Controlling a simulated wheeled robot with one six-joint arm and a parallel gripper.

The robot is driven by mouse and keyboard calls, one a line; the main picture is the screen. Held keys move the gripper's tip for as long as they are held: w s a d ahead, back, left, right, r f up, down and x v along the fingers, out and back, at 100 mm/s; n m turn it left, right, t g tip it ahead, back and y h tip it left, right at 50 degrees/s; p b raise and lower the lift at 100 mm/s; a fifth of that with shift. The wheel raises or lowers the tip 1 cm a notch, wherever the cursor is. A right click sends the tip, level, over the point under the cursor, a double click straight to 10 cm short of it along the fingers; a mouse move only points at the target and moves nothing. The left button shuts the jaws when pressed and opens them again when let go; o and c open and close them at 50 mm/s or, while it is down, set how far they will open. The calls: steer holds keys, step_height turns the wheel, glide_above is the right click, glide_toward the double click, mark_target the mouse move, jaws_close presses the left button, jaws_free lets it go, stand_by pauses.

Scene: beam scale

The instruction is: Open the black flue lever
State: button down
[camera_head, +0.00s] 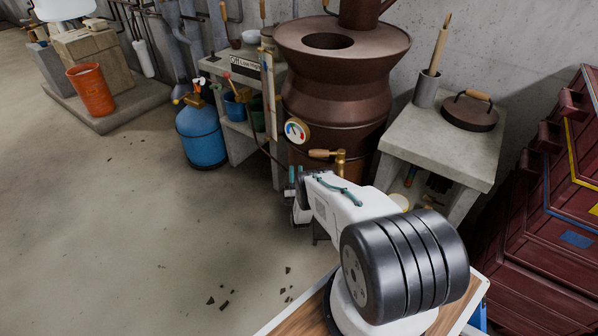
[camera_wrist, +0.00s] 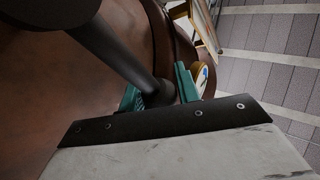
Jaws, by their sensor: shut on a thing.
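The black flue lever (camera_wrist: 112,52) shows in the wrist view as a dark rod running down from the upper left in front of the brown stove body (camera_wrist: 60,85). Its rounded end lies between the two teal fingers of my gripper (camera_wrist: 160,92), which is shut on it. In the head view my gripper (camera_head: 294,190) is at the lower front of the brown stove (camera_head: 335,90), left of my white arm. The lever is hidden there.
A round gauge (camera_head: 296,130) and a brass valve with a wooden handle (camera_head: 325,154) sit just above my gripper. A concrete table (camera_head: 440,145) stands right of the stove. A blue gas cylinder (camera_head: 201,137) stands to the left. The floor at left is mostly clear.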

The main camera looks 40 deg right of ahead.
steer(key=shift+s+f, duration=0.1)
steer(key=c, duration=1)
jaws_free()
steer(key=shift+c, duration=0.2)
steer(key=shift+r, duration=0.2)
